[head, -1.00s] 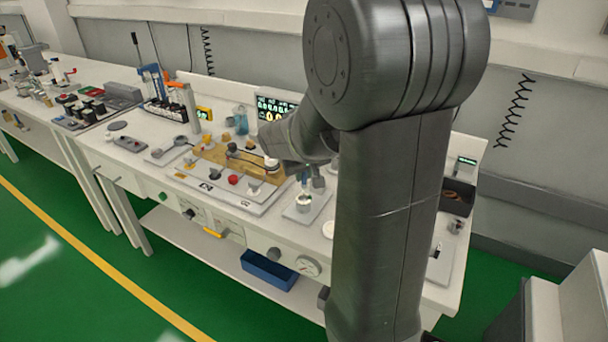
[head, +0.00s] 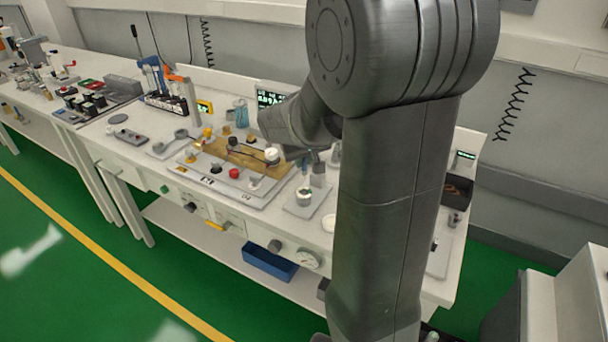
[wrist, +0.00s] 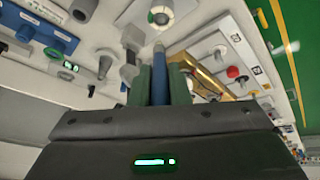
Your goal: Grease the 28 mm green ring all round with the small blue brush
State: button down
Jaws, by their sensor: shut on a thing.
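My gripper (wrist: 160,72) is shut on the small blue brush (wrist: 158,88), whose blue handle stands between the two green fingers in the wrist view. The brush tip points up the picture, toward a pale round fitting (wrist: 160,6) with a green ring (wrist: 159,17) around its dark centre. A gap shows between the tip and the ring, so they look apart. In the head view, a small round fitting on a grey plate (head: 303,204) stands just below my gripper. My arm hides part of the bench, and the brush is too small to make out there.
A wooden board (head: 232,153) with knobs lies left of the gripper, with a red knob (head: 234,174) in front. A grey upright post (wrist: 129,62) stands close left of the brush in the wrist view. A blue bin (head: 270,263) sits on the lower shelf.

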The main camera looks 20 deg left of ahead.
jog(key=d+b+x, duration=0.1)
jog(key=b+x, duration=0.3)
jog(key=x, duration=0.2)
jog(key=shift+d+f, duration=0.2)
jog(key=shift+d, duration=0.35)
jog(key=shift+f+b, duration=0.6)
jog(key=shift+f, duration=0.05)
dwell(1.9)
notch_tip(320, 180, up, 7)
jog(key=p, duration=0.5)
dwell(0.3)
jog(key=shift+d, duration=0.1)
dwell(0.4)
